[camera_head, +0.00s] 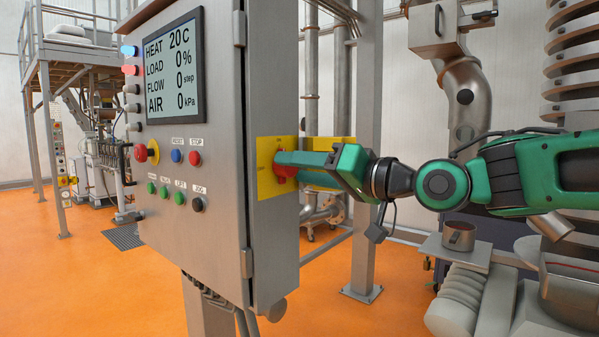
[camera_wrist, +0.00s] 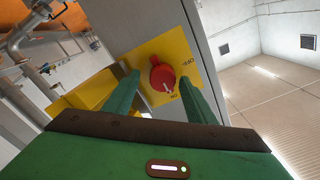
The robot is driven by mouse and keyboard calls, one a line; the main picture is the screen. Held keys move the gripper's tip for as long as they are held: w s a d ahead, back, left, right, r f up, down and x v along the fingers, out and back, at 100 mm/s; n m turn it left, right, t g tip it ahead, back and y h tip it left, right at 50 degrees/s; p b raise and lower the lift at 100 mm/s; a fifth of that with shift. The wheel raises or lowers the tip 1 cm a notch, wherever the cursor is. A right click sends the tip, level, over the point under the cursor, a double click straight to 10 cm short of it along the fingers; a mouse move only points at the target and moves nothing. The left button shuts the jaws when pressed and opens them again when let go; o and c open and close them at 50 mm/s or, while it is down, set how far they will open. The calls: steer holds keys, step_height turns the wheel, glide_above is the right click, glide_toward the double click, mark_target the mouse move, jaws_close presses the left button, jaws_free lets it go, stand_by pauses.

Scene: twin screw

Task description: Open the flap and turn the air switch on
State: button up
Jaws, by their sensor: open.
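The air switch, a red knob (camera_wrist: 162,77), sits on a yellow plate (camera_head: 266,172) on the side of the grey control cabinet. In the wrist view, its white mark points toward a small label at its lower edge; another label lies to its right.
The cabinet's display (camera_head: 173,72) reads AIR 0 kPa. Several buttons, including a red emergency stop (camera_head: 141,153), are on the cabinet front. A steel post (camera_head: 368,150) stands behind the gripper. Pipes and machinery are at the right; open orange floor lies at the left.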

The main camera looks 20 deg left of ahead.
steer(key=v, duration=0.9)
steer(key=shift+d, duration=0.4)
steer(key=w+d+f+m+t+h, duration=0.1)
steer(key=w+d+f+h, duration=0.2)
steer(key=d+f, duration=0.3)
steer(key=w+d+f+m+t+h, duration=0.1)
steer(key=w+d+f+m+h, duration=0.15)
steer(key=d+f, duration=0.4)
steer(key=s+d+f+m+g+h, duration=0.1)
steer(key=s+d+f+h, duration=0.1)
steer(key=d+f+h, duration=0.5)
steer(key=s+d+f+m+h, duration=0.15)
steer(key=d+f, duration=0.25)
steer(key=d, duration=0.8)
steer(key=s+d+f+m+g+h, duration=0.2)
steer(key=s+d+f+m+g, duration=0.1)
steer(key=s+d+f, duration=0.55)
steer(key=s+d+f+m+g, duration=0.1)
steer(key=s+d, duration=0.3)
steer(key=s, duration=0.4)
steer(key=s+d+f+m+g, duration=0.2)
steer(key=s+d+m+g, duration=0.1)
steer(key=s, duration=0.6)
steer(key=shift+s+d+f+g, duration=0.25)
steer(key=shift+d+g, duration=0.35)
steer(key=shift+d, duration=0.4)
steer(key=shift+c, duration=0.2)
